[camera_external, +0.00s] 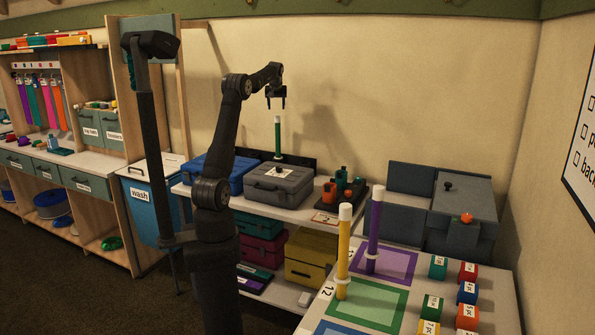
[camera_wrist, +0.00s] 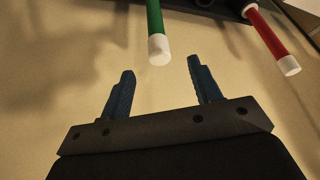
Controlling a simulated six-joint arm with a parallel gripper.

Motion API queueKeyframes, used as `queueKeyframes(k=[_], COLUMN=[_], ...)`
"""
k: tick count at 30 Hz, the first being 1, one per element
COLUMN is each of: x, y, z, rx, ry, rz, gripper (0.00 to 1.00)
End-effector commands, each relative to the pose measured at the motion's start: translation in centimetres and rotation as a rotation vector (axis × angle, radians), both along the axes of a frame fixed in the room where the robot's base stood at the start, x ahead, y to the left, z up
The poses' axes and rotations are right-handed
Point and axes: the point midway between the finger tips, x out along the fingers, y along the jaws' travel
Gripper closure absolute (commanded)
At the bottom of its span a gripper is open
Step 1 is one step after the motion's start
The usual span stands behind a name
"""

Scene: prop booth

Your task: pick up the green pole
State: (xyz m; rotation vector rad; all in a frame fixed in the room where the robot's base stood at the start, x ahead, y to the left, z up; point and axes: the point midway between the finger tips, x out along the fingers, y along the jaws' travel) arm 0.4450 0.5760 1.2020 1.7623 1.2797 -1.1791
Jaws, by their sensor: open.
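The green pole (camera_external: 278,138) stands upright behind the grey case, with a white cap at its top. Its green shaft (camera_wrist: 155,18) and white end also show in the wrist view. My gripper (camera_external: 276,98) is above the pole in the external view, with its fingers pointing down. In the wrist view, my gripper (camera_wrist: 161,67) is open and empty. The white end lies just beyond the gap between the fingertips, and no contact shows.
A red pole (camera_wrist: 268,32) with a white end is to the right in the wrist view. A grey case (camera_external: 280,188) and blue case (camera_external: 217,174) sit on the shelf. Yellow (camera_external: 343,250) and purple (camera_external: 374,230) poles stand on the front-right table.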

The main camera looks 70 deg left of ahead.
Motion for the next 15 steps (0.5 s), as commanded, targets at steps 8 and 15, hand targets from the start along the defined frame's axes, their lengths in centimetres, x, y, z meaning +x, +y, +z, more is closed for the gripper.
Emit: queueKeyframes(k=[8, 15], x=[0.7, 1.0], y=[2.0, 2.7], z=[-5.3, -6.9], rx=[-0.001, 0.001], ry=[0.0, 0.0], rz=[0.0, 0.0], gripper=[0.42, 0.42])
